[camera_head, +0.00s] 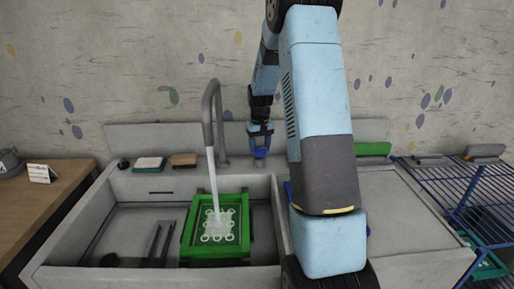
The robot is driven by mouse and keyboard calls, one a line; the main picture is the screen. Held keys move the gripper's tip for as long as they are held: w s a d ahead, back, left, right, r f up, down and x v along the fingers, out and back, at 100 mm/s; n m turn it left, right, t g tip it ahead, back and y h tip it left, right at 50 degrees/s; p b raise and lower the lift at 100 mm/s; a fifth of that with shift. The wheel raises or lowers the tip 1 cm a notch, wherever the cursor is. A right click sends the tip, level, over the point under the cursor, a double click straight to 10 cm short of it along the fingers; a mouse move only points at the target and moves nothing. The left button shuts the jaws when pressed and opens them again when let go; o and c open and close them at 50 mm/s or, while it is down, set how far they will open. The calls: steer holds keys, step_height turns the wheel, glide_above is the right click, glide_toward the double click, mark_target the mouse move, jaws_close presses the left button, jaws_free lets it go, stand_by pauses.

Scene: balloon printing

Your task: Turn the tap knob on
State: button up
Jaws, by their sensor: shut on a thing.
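The grey tap (211,105) rises at the back of the sink and curves forward. A pale stream of water (212,178) runs from its spout down onto the green frame in the basin. My gripper (260,148) points down at the back ledge, just right of the tap's base. Its blue fingers are shut on the tap knob, which is small and largely hidden by them.
A green frame (187,242) with pale rings stands in the sink basin (105,225). Sponges (184,160) lie on the back ledge to the left. A blue wire rack (470,190) stands at right, and a wooden counter (45,200) at left.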

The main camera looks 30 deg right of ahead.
mark_target(259, 148)
steer(key=shift+a, duration=0.25)
steer(key=o, duration=1)
steer(key=shift+d+f, duration=0.1)
steer(key=shift+o, duration=0.2)
step_height(259, 148, up, 14)
steer(key=shift+f, duration=0.15)
